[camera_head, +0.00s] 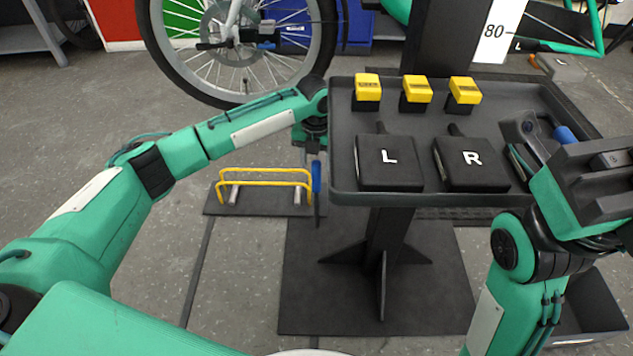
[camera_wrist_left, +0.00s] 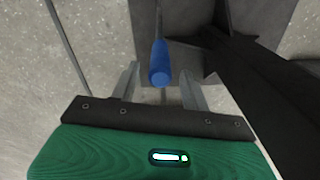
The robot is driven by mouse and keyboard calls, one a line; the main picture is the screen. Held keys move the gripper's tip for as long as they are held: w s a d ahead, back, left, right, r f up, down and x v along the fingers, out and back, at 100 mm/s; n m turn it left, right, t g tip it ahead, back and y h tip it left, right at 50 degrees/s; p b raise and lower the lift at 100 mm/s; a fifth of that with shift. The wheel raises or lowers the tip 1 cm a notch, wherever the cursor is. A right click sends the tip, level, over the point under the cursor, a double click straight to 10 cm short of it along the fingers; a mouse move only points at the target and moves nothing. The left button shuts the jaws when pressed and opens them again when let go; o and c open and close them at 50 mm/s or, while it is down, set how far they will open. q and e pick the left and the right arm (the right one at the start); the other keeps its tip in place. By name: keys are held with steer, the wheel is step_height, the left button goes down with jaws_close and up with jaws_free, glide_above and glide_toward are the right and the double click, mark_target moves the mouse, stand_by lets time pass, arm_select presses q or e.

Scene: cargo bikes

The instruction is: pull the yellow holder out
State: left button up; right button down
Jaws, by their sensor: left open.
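The yellow holder (camera_head: 265,182) is a pair of yellow bent rails on a dark floor plate, left of the tray stand in the head view. An upright bar with a blue grip (camera_head: 317,177) stands at the plate's right end. My left gripper (camera_head: 312,152) is just above the blue grip, pointing down. In the left wrist view the blue grip (camera_wrist_left: 160,65) appears between the two open fingers, with a gap on each side; contact is not visible. My right gripper (camera_head: 590,175) is at the right edge, partly cut off, and its jaws cannot be made out.
A dark tray (camera_head: 342,150) on a stand holds black boxes marked L (camera_head: 390,162) and R (camera_head: 472,158) and three yellow-topped blocks (camera_head: 416,90). It is close to the right of my left gripper. A bicycle wheel (camera_head: 240,50) stands behind. The floor at left is clear.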

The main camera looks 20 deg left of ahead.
mark_target(316, 176)
arm_select(q)
step_height(316, 176, down, 6)
steer(key=shift+r+b, duration=0.1)
steer(key=shift+b, duration=1.15)
jaws_close()
